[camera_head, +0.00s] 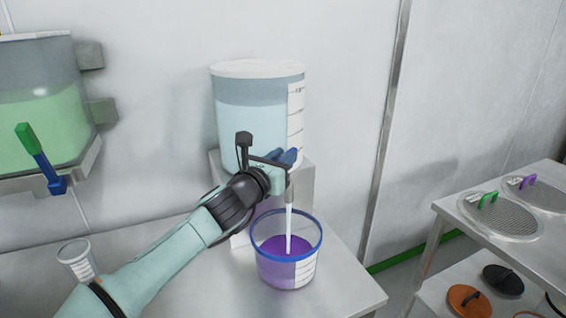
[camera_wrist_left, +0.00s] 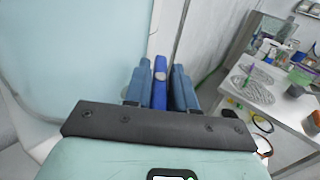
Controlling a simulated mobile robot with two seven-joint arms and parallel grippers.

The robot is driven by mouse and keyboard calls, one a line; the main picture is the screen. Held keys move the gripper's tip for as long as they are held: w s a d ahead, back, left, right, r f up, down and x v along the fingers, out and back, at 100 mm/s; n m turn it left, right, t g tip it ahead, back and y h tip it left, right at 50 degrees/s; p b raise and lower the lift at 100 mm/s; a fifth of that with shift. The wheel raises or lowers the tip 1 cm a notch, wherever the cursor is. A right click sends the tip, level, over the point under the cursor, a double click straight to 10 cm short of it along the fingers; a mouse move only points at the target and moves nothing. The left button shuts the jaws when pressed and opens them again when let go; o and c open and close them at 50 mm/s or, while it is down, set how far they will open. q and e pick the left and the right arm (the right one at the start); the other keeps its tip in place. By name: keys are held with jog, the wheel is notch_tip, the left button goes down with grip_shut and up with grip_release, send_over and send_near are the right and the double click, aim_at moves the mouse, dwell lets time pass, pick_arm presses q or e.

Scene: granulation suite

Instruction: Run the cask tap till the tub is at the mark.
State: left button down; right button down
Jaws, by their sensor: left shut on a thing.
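The cask (camera_head: 258,125) is a clear lidded vessel with pale blue liquid and a graduated strip, raised on a stand against the wall. My left gripper (camera_head: 284,158) is shut on the blue tap lever (camera_wrist_left: 160,82), which shows between its two fingers (camera_wrist_left: 161,88) in the left wrist view. A pale stream (camera_head: 289,220) runs from the spout down into the tub (camera_head: 263,262). The tub is clear with a blue rim and stands on the bench below. It holds purple liquid (camera_head: 284,246), and its white scale is too small to read. My right gripper is out of view.
A second tank (camera_head: 40,120) with green liquid and a green-and-blue lever (camera_head: 41,158) stands at the left. A small clear cup (camera_head: 76,260) is on the bench (camera_head: 215,285). A separate table (camera_head: 535,240) with round sieves (camera_head: 500,217) is at the right.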

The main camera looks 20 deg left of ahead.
pick_arm(q)
jog(key=shift+r, duration=0.1)
jog(key=c, duration=1)
grip_release()
jog(key=shift+s, duration=0.1)
jog(key=shift+s, duration=0.3)
jog(key=s, duration=0.8)
jog(key=s+b, duration=0.1)
jog(key=s, duration=0.3)
jog(key=shift+s+a, duration=0.3)
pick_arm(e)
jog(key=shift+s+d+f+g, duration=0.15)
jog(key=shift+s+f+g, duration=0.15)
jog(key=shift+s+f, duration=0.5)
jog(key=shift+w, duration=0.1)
